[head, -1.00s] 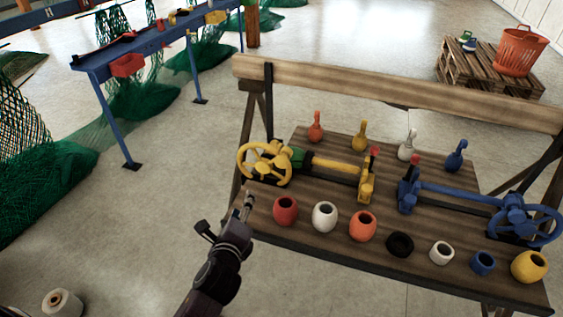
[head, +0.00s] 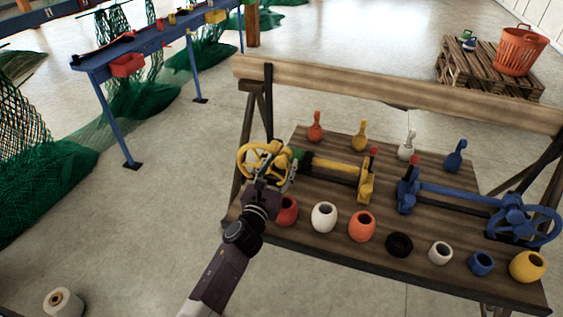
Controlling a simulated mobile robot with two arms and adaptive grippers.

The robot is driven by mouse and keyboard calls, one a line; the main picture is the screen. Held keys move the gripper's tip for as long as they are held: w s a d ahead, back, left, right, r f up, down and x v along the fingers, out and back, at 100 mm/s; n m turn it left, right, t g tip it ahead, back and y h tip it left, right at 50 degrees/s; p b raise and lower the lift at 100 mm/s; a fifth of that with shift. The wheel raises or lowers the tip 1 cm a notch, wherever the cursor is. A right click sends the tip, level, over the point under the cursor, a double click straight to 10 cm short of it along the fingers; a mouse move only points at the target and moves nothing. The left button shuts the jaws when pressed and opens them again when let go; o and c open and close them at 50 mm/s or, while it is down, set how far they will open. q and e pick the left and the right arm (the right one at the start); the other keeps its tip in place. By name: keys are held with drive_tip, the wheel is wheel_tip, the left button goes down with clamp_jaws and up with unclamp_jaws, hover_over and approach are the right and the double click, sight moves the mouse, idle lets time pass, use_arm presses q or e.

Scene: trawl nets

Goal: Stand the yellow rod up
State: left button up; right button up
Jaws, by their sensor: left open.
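The yellow rod (head: 335,166) lies level on the left half of the wooden bench (head: 400,268). Its left end meets a green collar (head: 301,158) beside the yellow handwheel (head: 247,154), and its right end meets a yellow bracket (head: 366,184) with a red-topped lever (head: 374,155). My left gripper (head: 275,164) is open at the handwheel, overlapping its right part in the head view and hiding some of it. I cannot tell whether the gripper touches the wheel. My right gripper is not in view.
A blue rod (head: 455,191) with a blue handwheel (head: 543,226) lies on the right. Several round pots, including a white one (head: 324,217), line the front edge. Several bottle-shaped floats, including an orange one (head: 315,127), stand at the back.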

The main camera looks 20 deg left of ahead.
use_arm(q)
drive_tip(key=shift+w, duration=0.55)
clamp_jaws()
